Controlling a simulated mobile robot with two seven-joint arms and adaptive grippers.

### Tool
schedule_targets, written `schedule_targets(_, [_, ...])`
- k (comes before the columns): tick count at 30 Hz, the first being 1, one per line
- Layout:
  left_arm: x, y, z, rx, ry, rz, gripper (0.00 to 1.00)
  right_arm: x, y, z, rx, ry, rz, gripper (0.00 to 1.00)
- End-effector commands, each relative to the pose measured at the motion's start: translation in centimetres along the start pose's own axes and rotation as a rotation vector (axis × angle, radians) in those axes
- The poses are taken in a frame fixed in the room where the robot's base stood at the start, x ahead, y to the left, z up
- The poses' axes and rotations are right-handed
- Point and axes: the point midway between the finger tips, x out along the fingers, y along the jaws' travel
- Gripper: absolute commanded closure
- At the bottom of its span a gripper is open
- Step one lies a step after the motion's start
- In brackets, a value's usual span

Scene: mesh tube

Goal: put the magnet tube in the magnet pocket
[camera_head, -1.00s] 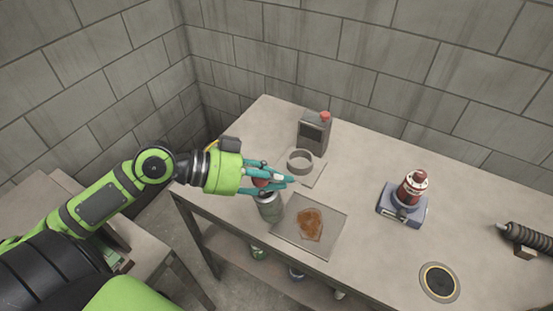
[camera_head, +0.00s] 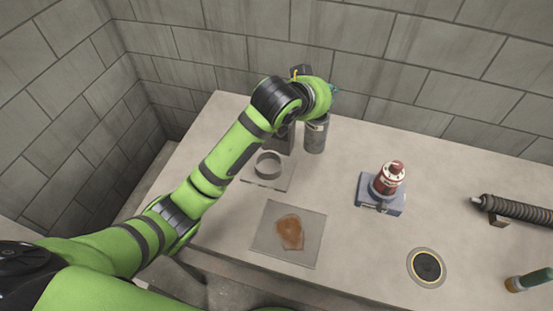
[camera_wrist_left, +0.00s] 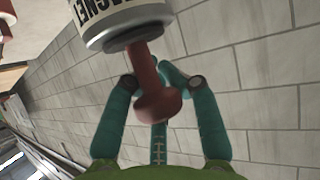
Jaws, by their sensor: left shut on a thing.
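The magnet tube (camera_head: 315,138) is a grey cylinder at the back of the table. In the left wrist view its end shows a white band with dark letters (camera_wrist_left: 120,20) and a red-brown knobbed handle (camera_wrist_left: 157,98). My left gripper (camera_head: 336,89) is shut on this handle, its teal fingers around it (camera_wrist_left: 152,85). The tube hangs below the gripper, roughly upright; whether its base touches the table is unclear. No label marks the magnet pocket. A grey open ring on a plate (camera_head: 268,165) and a flat dark disc with a yellow rim (camera_head: 427,266) are round places.
A dark canister (camera_head: 283,138) stands behind my left arm. A red bottle (camera_head: 389,179) sits in a blue-grey base (camera_head: 381,204). A stained square tray (camera_head: 268,246) lies at front. A ribbed black cylinder (camera_head: 515,209) and a green-orange object (camera_head: 530,280) are at right.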

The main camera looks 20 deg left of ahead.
Motion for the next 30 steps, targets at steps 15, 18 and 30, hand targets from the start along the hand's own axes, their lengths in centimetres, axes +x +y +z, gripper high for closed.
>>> schedule_targets(15, [-4.4, -0.8, 3.9, 0.024, 0.018, -0.037, 1.00, -0.7, -2.4, 1.3, 0.000, -0.023, -0.031, 0.60])
schedule_targets(18, [-3.9, -3.3, 4.8, 0.026, 0.016, -0.038, 1.00, -1.2, -2.1, 1.2, -0.001, -0.021, -0.027, 0.60])
schedule_targets(30, [-2.2, -10.2, 7.6, 0.025, 0.022, -0.030, 1.00, -2.4, -1.3, 0.6, 0.003, -0.012, -0.018, 0.60])
